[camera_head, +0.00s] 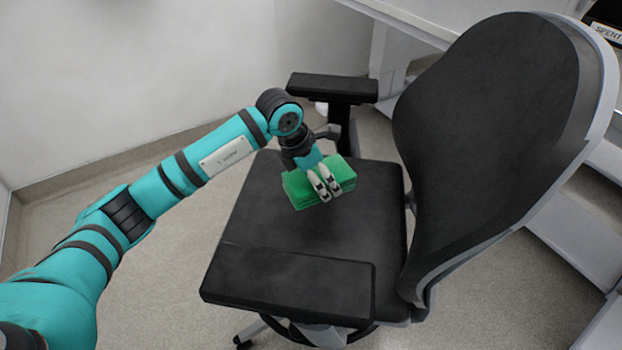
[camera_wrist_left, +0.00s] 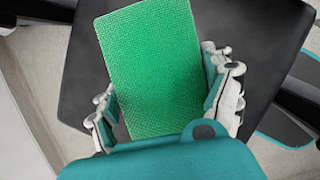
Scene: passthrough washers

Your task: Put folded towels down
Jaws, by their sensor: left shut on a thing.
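Green folded towels (camera_head: 307,192) form a small stack over the seat of a black office chair (camera_head: 270,230). My left gripper (camera_head: 328,195) is at the stack, with its fingers over the near side. In the left wrist view, the top green towel (camera_wrist_left: 152,70) lies between the two fingers of my left gripper (camera_wrist_left: 165,105), one on each side, shut on it. The head view does not clearly show whether the stack touches the seat. My right gripper is in neither view.
The chair's backrest (camera_head: 490,110) rises to the right of the stack. One armrest (camera_head: 332,87) stands just behind my left wrist, and another (camera_head: 290,285) is at the front. White furniture (camera_head: 575,215) is at the right. The seat around the towels is bare.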

